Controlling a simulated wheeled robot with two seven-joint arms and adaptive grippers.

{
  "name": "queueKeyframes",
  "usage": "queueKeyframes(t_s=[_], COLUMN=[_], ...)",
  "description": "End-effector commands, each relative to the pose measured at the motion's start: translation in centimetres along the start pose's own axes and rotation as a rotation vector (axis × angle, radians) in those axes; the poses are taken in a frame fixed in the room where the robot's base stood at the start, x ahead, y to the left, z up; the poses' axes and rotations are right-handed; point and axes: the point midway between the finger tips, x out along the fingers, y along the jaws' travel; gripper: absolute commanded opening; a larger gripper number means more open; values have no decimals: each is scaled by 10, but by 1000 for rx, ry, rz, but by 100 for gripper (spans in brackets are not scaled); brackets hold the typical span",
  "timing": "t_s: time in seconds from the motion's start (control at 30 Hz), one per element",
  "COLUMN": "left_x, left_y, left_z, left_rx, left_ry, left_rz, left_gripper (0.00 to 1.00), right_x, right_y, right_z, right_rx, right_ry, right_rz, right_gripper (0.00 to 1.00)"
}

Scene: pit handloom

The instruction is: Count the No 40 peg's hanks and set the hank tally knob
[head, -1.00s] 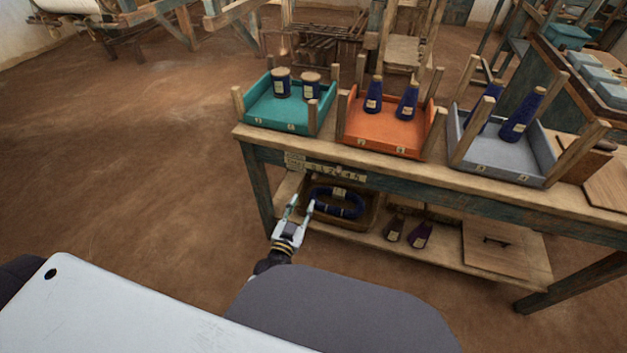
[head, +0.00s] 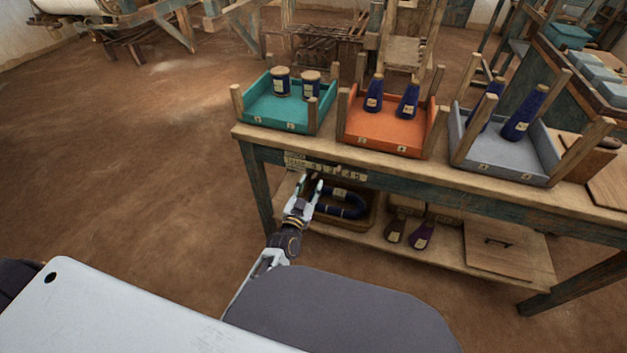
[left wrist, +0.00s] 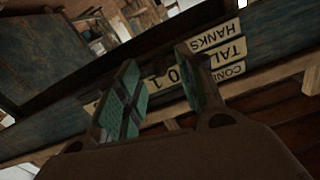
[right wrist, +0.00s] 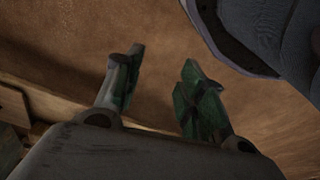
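The tally strip (head: 338,171) is a pale row of labels and numbers on the bench's front rail. In the left wrist view its labels (left wrist: 217,53) show upside down, with "HANKS", part of "TALLY" and a 0 and 1 readable. My left gripper (head: 310,183) is open and empty just below the strip; its parted fingers (left wrist: 160,62) also show in the left wrist view. I cannot make out the knob. A dark blue hank (head: 346,208) lies on the lower shelf, partly behind this gripper. I cannot identify the No 40 peg. My right gripper (right wrist: 158,82) is open and empty.
Teal (head: 290,117), orange (head: 388,137) and grey (head: 505,161) trays with blue spools stand on the bench, corner posts rising. The lower shelf (head: 375,236) also holds two dark spools and a wooden board (head: 495,253). The floor to the left is clear.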

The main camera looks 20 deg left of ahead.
Motion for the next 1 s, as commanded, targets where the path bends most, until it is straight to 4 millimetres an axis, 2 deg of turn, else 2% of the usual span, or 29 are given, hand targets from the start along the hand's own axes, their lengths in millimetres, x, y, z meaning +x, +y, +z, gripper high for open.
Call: queueKeyframes(t_s=[0.17,0.4,0.9,1.0], left_x=[16,32,38,38], left_y=[0,0,0,0], left_z=[0,0,-1,-1], left_rx=[-1,0,0,0], left_ry=[2,1,1,1], left_rz=[-1,-1,0,0], left_gripper=[38,38,38,27], right_x=[-7,-21,-27,-27], right_y=[-3,-5,-7,-7], right_z=[3,-6,-4,-4], right_rx=[-1,-2,-2,-2], right_ry=[-10,-2,-8,-9], right_rz=[-6,-9,-13,-14], right_gripper=[40,40,40,40])
